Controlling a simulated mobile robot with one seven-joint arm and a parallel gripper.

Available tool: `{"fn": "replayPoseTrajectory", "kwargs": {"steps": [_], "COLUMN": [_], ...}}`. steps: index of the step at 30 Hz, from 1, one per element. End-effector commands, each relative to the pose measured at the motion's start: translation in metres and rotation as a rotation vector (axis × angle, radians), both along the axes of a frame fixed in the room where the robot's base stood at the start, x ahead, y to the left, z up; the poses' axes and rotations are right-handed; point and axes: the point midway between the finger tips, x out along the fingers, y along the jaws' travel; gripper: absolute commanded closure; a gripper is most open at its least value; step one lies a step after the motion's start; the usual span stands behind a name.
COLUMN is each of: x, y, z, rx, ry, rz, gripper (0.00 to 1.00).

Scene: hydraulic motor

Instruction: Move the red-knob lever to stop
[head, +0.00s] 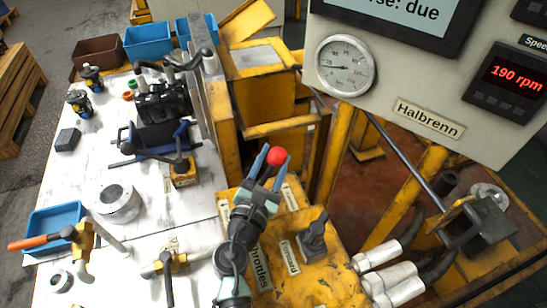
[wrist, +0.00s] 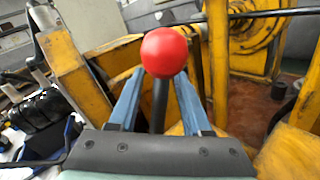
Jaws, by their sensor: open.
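The red knob (head: 277,156) tops a lever on the yellow console (head: 330,265), amid labels that are partly hidden by my arm. In the wrist view the red knob (wrist: 164,52) stands on its dark stem (wrist: 159,103), between the two blue fingers of my gripper (wrist: 155,85). My gripper (head: 267,165) is open around the lever, with a finger on each side and gaps to the stem. A label reading "Throttles" lies beside my arm. I cannot make out a stop mark.
A second, black lever (head: 314,238) stands right of my arm near a "Forward" label (head: 290,257). A grey panel (head: 430,110) with a gauge and a 190 rpm display is at upper right. A white bench (head: 75,190) with parts and bins lies left.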

Motion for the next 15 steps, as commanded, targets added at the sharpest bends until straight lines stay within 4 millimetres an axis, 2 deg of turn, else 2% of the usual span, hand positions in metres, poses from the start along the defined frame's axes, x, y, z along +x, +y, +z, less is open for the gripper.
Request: {"fn": "replayPoseTrajectory", "kwargs": {"steps": [9,15], "x": [0.0022,0.0021], "y": [-0.0009,-0.0007], "z": [-0.0001,0.0], "rx": [0.0,0.0], "ry": [0.0,0.0], "rz": [0.0,0.0], "gripper": [0.53,0.89]}}
